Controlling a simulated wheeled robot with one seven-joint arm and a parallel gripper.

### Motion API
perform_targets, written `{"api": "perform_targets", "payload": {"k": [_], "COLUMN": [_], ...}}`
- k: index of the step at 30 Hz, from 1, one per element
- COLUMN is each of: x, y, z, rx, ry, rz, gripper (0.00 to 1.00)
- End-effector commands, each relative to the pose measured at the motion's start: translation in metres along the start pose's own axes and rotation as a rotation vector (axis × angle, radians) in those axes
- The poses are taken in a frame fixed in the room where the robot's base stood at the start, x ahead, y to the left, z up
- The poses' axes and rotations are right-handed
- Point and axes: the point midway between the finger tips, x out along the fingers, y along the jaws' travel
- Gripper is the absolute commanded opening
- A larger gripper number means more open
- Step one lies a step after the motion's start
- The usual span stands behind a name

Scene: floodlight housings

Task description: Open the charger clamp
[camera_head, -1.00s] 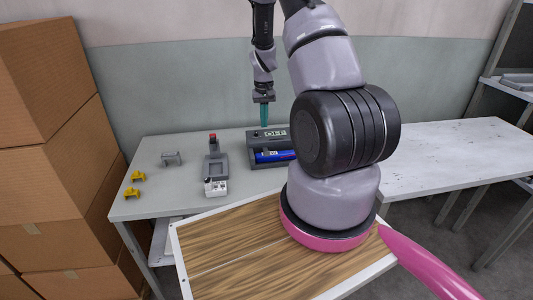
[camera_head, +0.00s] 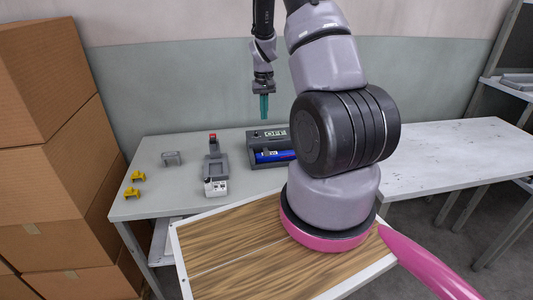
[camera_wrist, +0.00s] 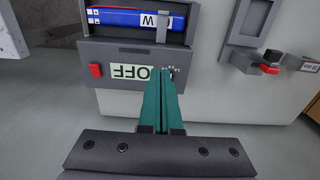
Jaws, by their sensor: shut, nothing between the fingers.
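The charger (camera_head: 270,146) is a dark grey box on the grey table, with a blue battery (camera_head: 274,155) lying in its bay and a label reading OFF. In the wrist view the charger (camera_wrist: 112,58) shows upside down, with a red button (camera_wrist: 96,70), the blue battery (camera_wrist: 125,17) and a grey bar, perhaps the clamp (camera_wrist: 163,22), across the battery. My gripper (camera_head: 264,118) has teal fingers pointing down and hangs above the charger's rear, apart from it. In the wrist view its fingers (camera_wrist: 161,72) are closed together with nothing between them and overlap part of the OFF label.
A grey fixture (camera_head: 215,165) with a red top part stands left of the charger. A small grey bracket (camera_head: 173,158) and two yellow pieces (camera_head: 134,184) lie further left. Cardboard boxes (camera_head: 45,150) are stacked at the left. The white table (camera_head: 450,150) at the right looks bare.

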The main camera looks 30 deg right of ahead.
Motion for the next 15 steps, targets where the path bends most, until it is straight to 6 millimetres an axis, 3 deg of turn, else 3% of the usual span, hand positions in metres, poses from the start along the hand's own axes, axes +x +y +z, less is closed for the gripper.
{"api": "perform_targets", "payload": {"k": [15], "x": [-0.036], "y": [0.000], "z": [0.000], "rx": [0.000], "ry": [0.001], "rz": [0.000], "gripper": [0.00]}}
